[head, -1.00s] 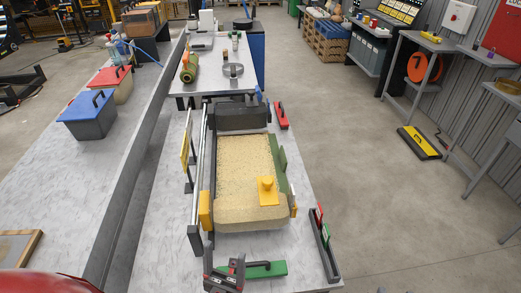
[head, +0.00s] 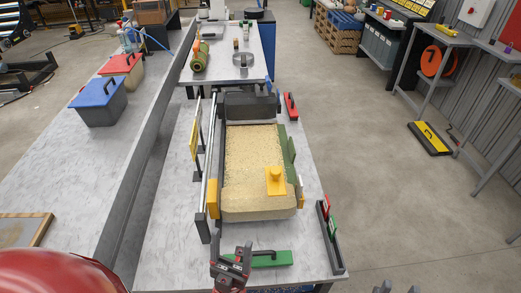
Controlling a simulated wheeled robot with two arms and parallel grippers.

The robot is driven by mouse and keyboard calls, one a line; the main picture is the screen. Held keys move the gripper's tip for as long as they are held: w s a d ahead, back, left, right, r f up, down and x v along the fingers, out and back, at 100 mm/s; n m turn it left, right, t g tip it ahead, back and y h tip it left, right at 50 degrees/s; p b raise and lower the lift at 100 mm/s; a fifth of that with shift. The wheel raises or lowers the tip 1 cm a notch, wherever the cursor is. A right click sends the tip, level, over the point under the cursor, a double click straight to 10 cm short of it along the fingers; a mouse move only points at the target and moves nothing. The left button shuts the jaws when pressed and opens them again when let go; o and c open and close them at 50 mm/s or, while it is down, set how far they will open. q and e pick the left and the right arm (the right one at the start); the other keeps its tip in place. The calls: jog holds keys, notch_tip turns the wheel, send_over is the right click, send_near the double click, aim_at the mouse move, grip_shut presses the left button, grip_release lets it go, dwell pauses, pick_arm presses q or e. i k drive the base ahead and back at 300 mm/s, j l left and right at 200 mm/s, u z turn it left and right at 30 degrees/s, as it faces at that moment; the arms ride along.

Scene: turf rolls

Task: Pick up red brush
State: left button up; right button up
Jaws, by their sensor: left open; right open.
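The red brush (head: 291,105) is a small red block with a dark handle. It lies on the grey table by the back right corner of the sand-coloured bed. My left gripper (head: 230,266) is open at the table's front, beside the left end of a green brush (head: 270,258) and far in front of the red brush. Whether it touches the green brush I cannot tell. Only the tip of my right gripper (head: 383,287) shows at the bottom edge, off the table's right side, far from the red brush.
The sand-coloured bed (head: 252,155) with a yellow block (head: 276,182) fills the table's middle. A rail stands on its left. A dark holder (head: 329,238) with red and green pieces stands front right. Bare floor lies right of the table.

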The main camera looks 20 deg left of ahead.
aim_at(294, 116)
jog(key=l+z, duration=0.35)
jog(key=i+l+z, duration=0.1)
jog(key=l+z, duration=0.3)
jog(key=i+l, duration=0.55)
jog(key=l, duration=0.15)
jog(key=i+l+z, duration=0.15)
jog(key=i+l, duration=0.4)
jog(key=l, duration=0.15)
jog(key=i+j+u, duration=0.1)
jog(key=i+u, duration=0.65)
jog(key=i, duration=0.15)
jog(key=i+l+u, duration=0.35)
jog(key=i+j, duration=0.1)
